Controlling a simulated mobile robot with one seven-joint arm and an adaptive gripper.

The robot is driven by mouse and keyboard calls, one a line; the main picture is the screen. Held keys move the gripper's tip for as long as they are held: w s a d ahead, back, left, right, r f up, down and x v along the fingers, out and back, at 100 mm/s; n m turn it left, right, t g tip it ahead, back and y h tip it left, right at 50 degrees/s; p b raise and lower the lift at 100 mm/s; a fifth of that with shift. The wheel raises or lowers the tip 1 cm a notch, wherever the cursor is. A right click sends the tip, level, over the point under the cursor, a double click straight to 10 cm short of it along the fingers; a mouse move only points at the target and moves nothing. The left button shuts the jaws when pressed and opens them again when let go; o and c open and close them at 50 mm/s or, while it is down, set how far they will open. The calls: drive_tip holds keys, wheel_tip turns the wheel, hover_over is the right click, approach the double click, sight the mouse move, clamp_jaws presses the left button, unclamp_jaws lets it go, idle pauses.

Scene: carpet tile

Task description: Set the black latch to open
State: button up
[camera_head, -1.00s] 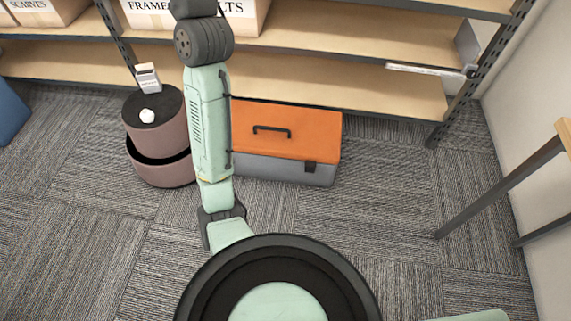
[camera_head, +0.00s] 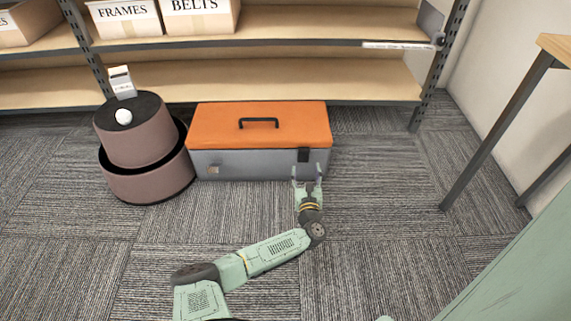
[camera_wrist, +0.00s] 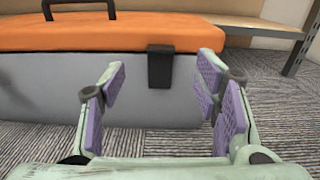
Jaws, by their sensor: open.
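The black latch (camera_head: 303,155) is on the front of a grey toolbox (camera_head: 240,165) with an orange lid (camera_head: 262,120), near its right end. In the wrist view the latch (camera_wrist: 160,66) hangs from the lid edge down over the grey front. The lid is down. My gripper (camera_head: 307,172) is open and empty, just in front of the latch and apart from it as far as I can see. In the wrist view its purple-padded fingers (camera_wrist: 165,95) stand to either side of the latch, which shows between them, nearer the right finger.
A round two-tier mauve stool (camera_head: 148,150) with a white ball (camera_head: 123,116) and a small box (camera_head: 121,83) stands left of the toolbox. Shelves (camera_head: 300,80) with cartons (camera_head: 199,14) are behind. A table leg (camera_head: 495,135) is at right. Carpet in front is clear.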

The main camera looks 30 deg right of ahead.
sight(304, 152)
drive_tip(key=b+x, duration=0.1)
drive_tip(key=x, duration=0.2)
drive_tip(key=b+x, duration=0.1)
drive_tip(key=x, duration=0.2)
drive_tip(key=f+b+x, duration=0.1)
drive_tip(key=x, duration=0.2)
drive_tip(key=shift+w+d+b, duration=0.1)
drive_tip(key=shift+d+b, duration=0.05)
drive_tip(key=shift+b, duration=0.25)
drive_tip(key=shift+w+d+r, duration=0.2)
drive_tip(key=shift+w+d, duration=0.1)
drive_tip(key=shift+w, duration=0.15)
drive_tip(key=shift+c, duration=0.4)
clamp_jaws()
